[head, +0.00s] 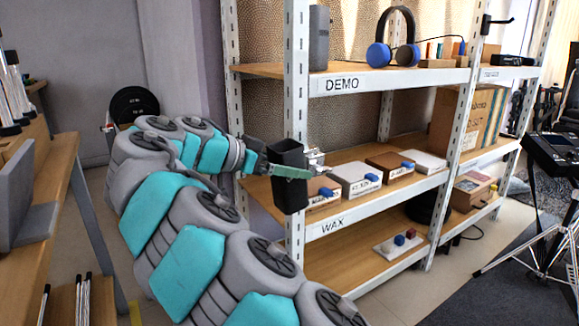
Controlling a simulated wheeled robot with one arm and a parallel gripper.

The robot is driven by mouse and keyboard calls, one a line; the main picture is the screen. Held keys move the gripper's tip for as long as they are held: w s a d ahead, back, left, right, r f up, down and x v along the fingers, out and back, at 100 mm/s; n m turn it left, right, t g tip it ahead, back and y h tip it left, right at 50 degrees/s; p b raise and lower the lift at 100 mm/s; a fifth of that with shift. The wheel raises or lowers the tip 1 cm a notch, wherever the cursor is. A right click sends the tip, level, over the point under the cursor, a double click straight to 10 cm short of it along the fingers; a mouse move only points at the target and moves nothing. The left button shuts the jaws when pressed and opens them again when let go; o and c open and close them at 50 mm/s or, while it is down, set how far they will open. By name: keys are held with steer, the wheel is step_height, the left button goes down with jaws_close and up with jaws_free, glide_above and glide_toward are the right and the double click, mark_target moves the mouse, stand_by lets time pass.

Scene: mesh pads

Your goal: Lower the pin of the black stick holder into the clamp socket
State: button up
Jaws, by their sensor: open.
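The black stick holder (287,192) is an upright dark box-shaped tube at the shelf's front left post. A small silver metal clamp (316,158) shows just right of the holder's upper part. The holder's pin and the clamp's socket cannot be made out, so I cannot tell whether the pin sits in the socket. My gripper (289,171) reaches in from the left at the holder's upper half. It is open, with one green finger lying across the holder's near face. The other finger is hidden.
The metal shelf post (296,90) stands right behind the holder. The middle board, labelled WAX (333,226), carries several small boxes, including a white one (357,180), just right of the clamp. A wooden rack (60,165) stands at the far left. The floor between is partly clear.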

mark_target(272, 162)
steer(key=v, duration=0.4)
steer(key=shift+a+r+p, duration=0.1)
steer(key=shift+a+p, duration=0.1)
steer(key=shift+p, duration=0.1)
steer(key=p+v, duration=0.2)
steer(key=v, duration=0.1)
steer(key=shift+s+d, duration=0.1)
stand_by(0.3)
